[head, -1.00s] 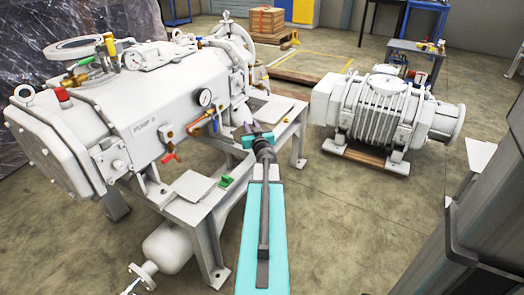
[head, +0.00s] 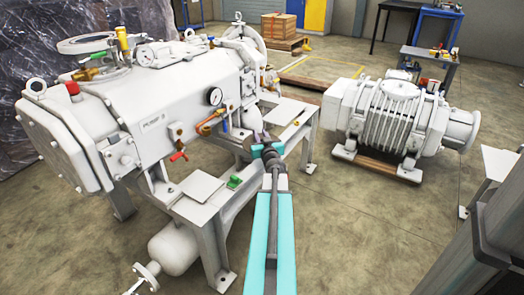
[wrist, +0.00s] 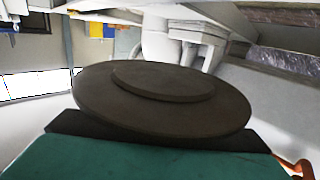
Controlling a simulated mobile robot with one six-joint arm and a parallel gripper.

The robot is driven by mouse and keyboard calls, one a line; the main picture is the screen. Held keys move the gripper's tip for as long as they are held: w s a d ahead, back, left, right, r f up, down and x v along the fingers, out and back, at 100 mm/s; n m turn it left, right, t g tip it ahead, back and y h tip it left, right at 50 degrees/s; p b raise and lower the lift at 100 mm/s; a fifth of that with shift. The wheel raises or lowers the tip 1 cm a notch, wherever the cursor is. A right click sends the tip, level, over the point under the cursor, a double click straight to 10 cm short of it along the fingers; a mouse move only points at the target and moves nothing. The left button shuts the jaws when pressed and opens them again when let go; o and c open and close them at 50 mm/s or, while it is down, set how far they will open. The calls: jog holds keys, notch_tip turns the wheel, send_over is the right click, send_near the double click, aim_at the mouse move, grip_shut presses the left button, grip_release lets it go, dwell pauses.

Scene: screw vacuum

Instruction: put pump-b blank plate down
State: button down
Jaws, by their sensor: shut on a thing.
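The blank plate (wrist: 160,98) is a dark brown round disc with a smaller raised disc on its face. It fills the middle of the wrist view, held at the jaws of my gripper (head: 266,147). In the head view my teal gripper is at the pump frame's right side, and the plate is mostly hidden behind it. Pump B (head: 160,110) is the large white machine at left. I cannot tell whether the plate touches anything besides my gripper.
The pump's frame has a flat grey shelf (head: 287,112) behind my gripper and a pale plate (head: 202,187) at its front with a green part (head: 234,182). A white finned blower (head: 400,115) stands at right on wood. Floor between them is clear.

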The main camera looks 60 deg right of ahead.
jog(key=shift+f+b, duration=0.8)
jog(key=shift+f, duration=0.8)
jog(key=shift+f+b, duration=1.3)
jog(key=shift+f, duration=0.55)
jog(key=shift+f, duration=0.15)
jog(key=c, duration=1.6)
grip_release()
jog(key=shift+o, duration=0.2)
jog(key=shift+s, duration=0.1)
